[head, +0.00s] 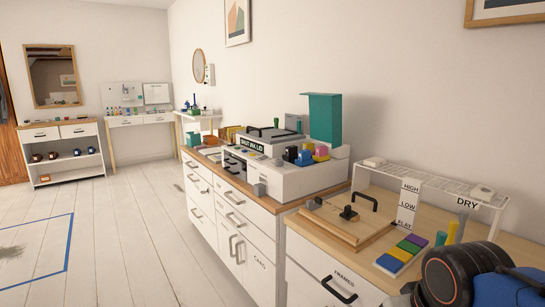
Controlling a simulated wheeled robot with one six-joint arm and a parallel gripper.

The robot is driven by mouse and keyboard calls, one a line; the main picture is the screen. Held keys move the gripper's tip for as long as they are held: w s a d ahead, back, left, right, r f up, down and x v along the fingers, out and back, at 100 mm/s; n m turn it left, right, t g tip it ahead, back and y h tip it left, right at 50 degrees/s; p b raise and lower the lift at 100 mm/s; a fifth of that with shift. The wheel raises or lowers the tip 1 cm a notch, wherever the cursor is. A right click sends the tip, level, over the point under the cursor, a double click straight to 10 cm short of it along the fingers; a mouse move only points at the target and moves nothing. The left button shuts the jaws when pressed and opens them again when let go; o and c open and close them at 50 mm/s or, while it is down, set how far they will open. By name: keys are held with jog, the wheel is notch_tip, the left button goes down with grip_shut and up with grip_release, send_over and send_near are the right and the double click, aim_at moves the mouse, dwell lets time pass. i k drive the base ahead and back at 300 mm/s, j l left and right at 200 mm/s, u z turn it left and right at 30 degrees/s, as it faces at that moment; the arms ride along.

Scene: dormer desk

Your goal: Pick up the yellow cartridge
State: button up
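A cluster of small coloured blocks stands on the right part of the white machine (290,182). It includes a dark block (291,154), a blue block (304,158) and a magenta block (322,151). Yellow shows among them, with a yellow piece (320,159) low beside the magenta block. It is too small to tell its full shape or whether it is the cartridge. My gripper is not in view; only part of my arm shows at the lower right, apart from the machine.
A tall teal panel (324,118) rises behind the blocks. A wooden board (345,222) with a black handle lies on the nearer counter. A white rack (430,182), a strip of coloured pads (401,257) and a yellow cylinder (452,232) stand nearby. The floor (125,225) at left is mostly clear.

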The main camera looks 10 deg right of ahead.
aim_at(309, 145)
jog(key=i+j, duration=0.3)
jog(key=i+j+z, duration=0.1)
jog(key=i+j, duration=0.25)
jog(key=j, duration=0.15)
